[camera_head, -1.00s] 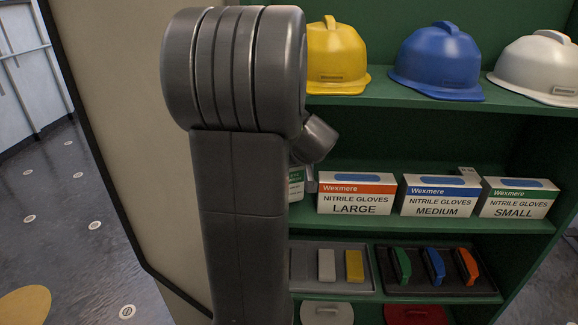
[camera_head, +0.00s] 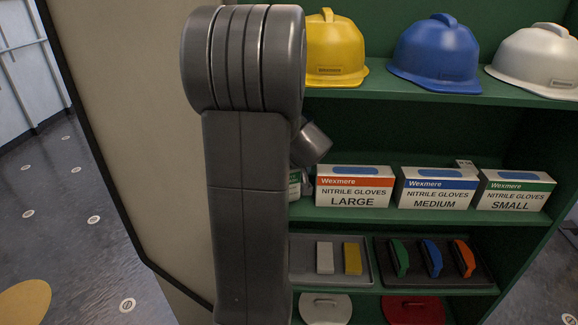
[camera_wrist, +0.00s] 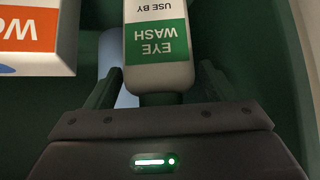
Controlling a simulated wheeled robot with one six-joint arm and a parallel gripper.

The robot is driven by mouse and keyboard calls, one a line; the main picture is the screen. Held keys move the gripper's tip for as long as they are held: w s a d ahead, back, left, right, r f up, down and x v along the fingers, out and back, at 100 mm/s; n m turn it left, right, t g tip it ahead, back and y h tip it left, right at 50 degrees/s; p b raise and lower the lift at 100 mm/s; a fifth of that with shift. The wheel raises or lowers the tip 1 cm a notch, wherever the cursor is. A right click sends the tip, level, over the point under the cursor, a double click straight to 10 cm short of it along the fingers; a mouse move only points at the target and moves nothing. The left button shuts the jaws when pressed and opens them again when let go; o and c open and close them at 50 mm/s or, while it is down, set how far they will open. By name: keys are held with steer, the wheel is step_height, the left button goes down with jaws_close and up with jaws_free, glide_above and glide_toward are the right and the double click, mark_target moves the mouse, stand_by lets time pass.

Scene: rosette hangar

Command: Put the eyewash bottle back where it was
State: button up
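The eyewash bottle (camera_wrist: 158,45) is white with a green "EYE WASH" label. It shows upside down in the wrist view, with its neck end toward my gripper. My gripper (camera_wrist: 161,72) has one finger on each side of the bottle's shoulder. A narrow green gap shows between the right finger and the bottle, so the fingers look open around it. In the head view, only a sliver of the bottle (camera_head: 294,186) shows beside the orange-striped LARGE glove box, on the middle shelf. My arm hides the rest of it.
Glove boxes marked LARGE (camera_head: 354,188), MEDIUM (camera_head: 436,190) and SMALL (camera_head: 514,192) stand along the middle shelf (camera_head: 420,216). Helmets stand above and trays of small blocks and brushes below. In the wrist view, the orange-labelled box (camera_wrist: 35,35) is close at the left.

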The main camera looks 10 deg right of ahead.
steer(key=shift+r, duration=0.1)
steer(key=shift+r+p, duration=0.15)
steer(key=shift+p, duration=0.15)
steer(key=b+v, duration=0.1)
steer(key=v, duration=1.1)
steer(key=x, duration=1.1)
steer(key=shift+p, duration=0.4)
steer(key=shift+w+f, duration=0.35)
steer(key=shift+f, duration=0.15)
steer(key=shift+f, duration=0.15)
